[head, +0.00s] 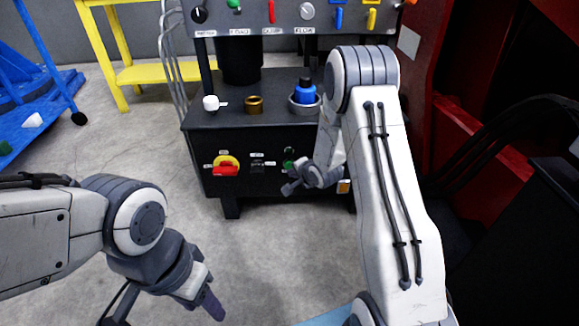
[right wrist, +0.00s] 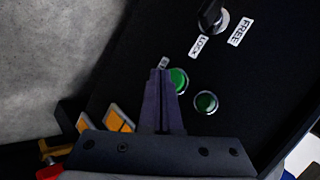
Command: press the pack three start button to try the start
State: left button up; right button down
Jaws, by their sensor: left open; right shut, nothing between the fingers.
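The black cabinet (head: 240,140) has a front panel with small controls. A green button (head: 289,153) shows there just above my right gripper. I cannot read which belongs to pack three. My right gripper (head: 288,188) is shut and empty at the cabinet front; its fingers (right wrist: 159,85) also show in the wrist view. Whether they touch the panel cannot be told. My left gripper (head: 211,303) is open over the floor.
A red and yellow rotary switch (head: 226,166) and a black switch (head: 258,166) are on the same front. A black selector (right wrist: 211,14) marked LOCK and FREE shows in the wrist view.

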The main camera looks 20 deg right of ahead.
jog(key=shift+s, duration=0.1)
jog(key=s, duration=0.2)
jog(key=s+a, duration=0.1)
jog(key=s, duration=0.1)
jog(key=shift+s+a, duration=0.2)
jog(key=shift+s, duration=0.1)
jog(key=shift+p, duration=0.3)
dwell(0.5)
